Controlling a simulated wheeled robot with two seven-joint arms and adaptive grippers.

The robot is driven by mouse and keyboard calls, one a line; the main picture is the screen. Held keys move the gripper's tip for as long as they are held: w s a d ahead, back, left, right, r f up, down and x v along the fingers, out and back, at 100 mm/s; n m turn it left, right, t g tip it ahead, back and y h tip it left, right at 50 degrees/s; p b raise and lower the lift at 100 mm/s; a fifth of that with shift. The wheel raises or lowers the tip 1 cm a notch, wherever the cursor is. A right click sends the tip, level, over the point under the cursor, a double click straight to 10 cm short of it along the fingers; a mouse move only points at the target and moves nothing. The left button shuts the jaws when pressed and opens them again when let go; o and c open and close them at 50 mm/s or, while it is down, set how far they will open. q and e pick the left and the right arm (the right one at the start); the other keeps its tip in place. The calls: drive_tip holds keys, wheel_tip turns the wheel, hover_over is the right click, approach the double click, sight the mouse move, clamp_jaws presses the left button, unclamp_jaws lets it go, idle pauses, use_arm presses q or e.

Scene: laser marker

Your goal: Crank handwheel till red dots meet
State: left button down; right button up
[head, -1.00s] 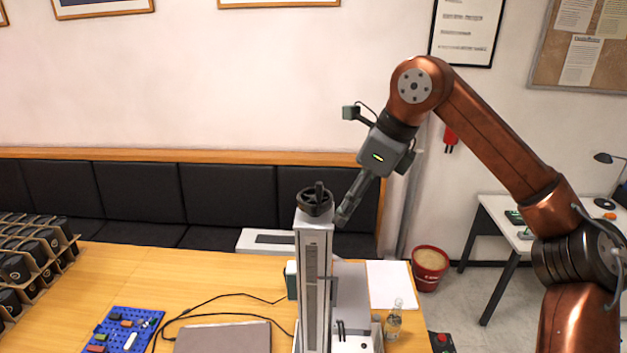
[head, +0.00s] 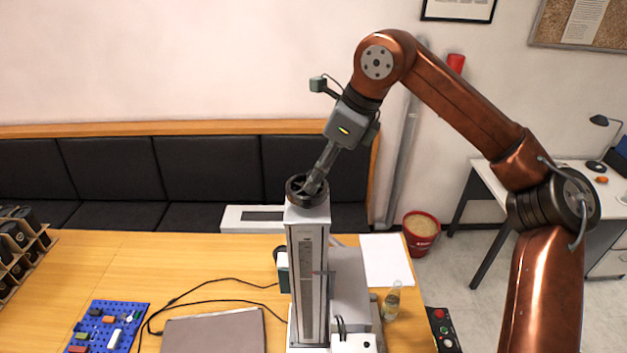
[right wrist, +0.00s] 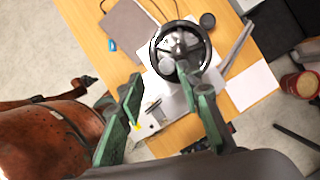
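The black handwheel (head: 307,190) lies flat on top of the marker's tall grey column (head: 308,275). It also shows in the right wrist view (right wrist: 181,50), with spokes and a rounded grey knob inside its rim. My right gripper (head: 314,182) points down at the wheel, its tips overlapping the wheel in the head view. In the right wrist view its green fingers (right wrist: 160,88) stand apart, with the wheel beyond them; I cannot tell whether they touch it. A small reddish mark shows on the column's face, but separate red dots are too small to make out. My left gripper is out of view.
A grey laptop-like slab (head: 214,331), a blue board with parts (head: 107,327) and black cables lie left of the column. A small bottle (head: 392,300) and white paper (head: 387,260) are to the right. A button box (head: 441,328) sits at the table's right edge.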

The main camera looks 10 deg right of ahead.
drive_tip(key=w+f, duration=0.2)
drive_tip(key=f, duration=0.1)
drive_tip(key=shift+w+a, duration=0.3)
drive_tip(key=shift+a, duration=0.1)
drive_tip(key=shift+s, duration=0.45)
drive_tip(key=shift+w+f, duration=0.2)
drive_tip(key=shift+w, duration=0.15)
drive_tip(key=shift+c, duration=1.2)
drive_tip(key=shift+s+r, duration=0.15)
drive_tip(key=shift+s, duration=0.1)
drive_tip(key=c, duration=0.5)
drive_tip(key=shift+w, duration=0.1)
clamp_jaws()
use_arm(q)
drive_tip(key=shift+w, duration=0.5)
